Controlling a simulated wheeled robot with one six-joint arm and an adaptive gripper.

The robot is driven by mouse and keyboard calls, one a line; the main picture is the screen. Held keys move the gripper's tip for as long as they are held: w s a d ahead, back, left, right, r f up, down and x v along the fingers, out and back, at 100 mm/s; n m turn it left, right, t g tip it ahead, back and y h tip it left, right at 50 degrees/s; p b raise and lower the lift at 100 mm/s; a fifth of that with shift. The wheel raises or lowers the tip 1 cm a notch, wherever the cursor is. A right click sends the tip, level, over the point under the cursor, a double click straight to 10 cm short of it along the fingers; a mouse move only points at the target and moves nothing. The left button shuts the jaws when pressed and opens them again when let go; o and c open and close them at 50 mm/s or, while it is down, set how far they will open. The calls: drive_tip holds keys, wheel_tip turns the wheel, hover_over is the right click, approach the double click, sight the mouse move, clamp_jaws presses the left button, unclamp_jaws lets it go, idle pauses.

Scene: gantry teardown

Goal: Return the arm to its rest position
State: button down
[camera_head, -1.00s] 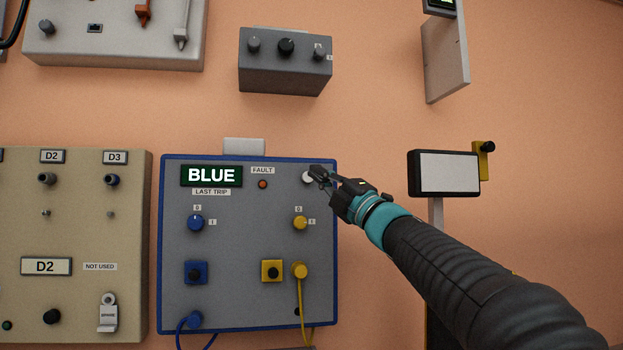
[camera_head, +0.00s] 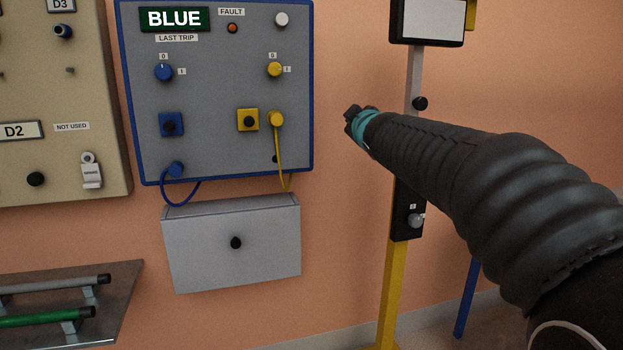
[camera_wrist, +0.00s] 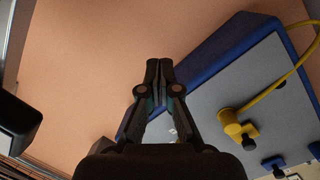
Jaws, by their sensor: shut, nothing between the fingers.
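My arm reaches in from the right in the head view, and its gripper (camera_head: 352,118) is turned away, small and mostly hidden behind the wrist. It is clear of the blue-edged panel (camera_head: 215,95), to the right of it. In the wrist view my gripper (camera_wrist: 159,66) is shut, its fingertips together with nothing between them. Behind the fingers there is bare orange wall and the panel's blue edge (camera_wrist: 215,55).
A yellow post (camera_head: 391,290) with a screen (camera_head: 428,18) stands behind my arm. A grey box (camera_head: 234,245) hangs below the panel. A yellow cable (camera_head: 281,155) hangs from the panel. A shelf with bars (camera_head: 60,300) is at lower left.

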drive_tip(key=s+d+f+m+g+h, duration=0.2)
drive_tip(key=s+d+f+m+g, duration=0.15)
drive_tip(key=s+f, duration=0.6)
drive_tip(key=s+d+f+m+g+h, duration=0.1)
drive_tip(key=s+d+f+m+g, duration=0.3)
drive_tip(key=s+f, duration=0.55)
drive_tip(key=s+f+m+g, duration=0.1)
drive_tip(key=s+f, duration=0.2)
drive_tip(key=s, duration=0.4)
drive_tip(key=s+a+f+g, duration=0.1)
drive_tip(key=s+f, duration=0.3)
drive_tip(key=s, duration=0.4)
drive_tip(key=s+f+m+g+y, duration=0.1)
drive_tip(key=s+f, duration=0.3)
drive_tip(key=s, duration=0.4)
drive_tip(key=shift+a+f+m+g+p, duration=0.25)
drive_tip(key=shift+m+g+p, duration=0.15)
drive_tip(key=shift+g, duration=0.25)
